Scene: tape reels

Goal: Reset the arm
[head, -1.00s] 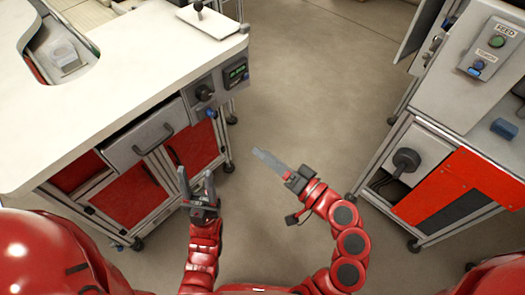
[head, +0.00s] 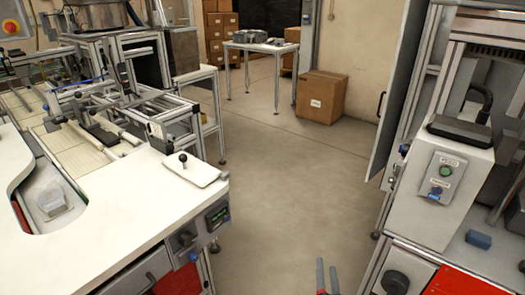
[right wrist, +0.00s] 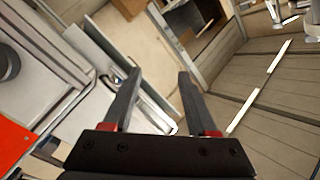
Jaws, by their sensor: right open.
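My right gripper (head: 327,277) shows at the bottom of the head view, only its fingers and a bit of red, over the floor between the two work stations. In the right wrist view its two dark fingers (right wrist: 158,100) are apart with nothing between them. My left gripper is out of the head view. Tape reels cannot be made out for certain; a round grey object lies on the far table (head: 262,47).
A white curved counter (head: 100,215) with a machine stands at left. A station with a control box (head: 440,180) stands at right. The floor (head: 290,190) between them is clear. A cardboard box (head: 322,97) sits at the back.

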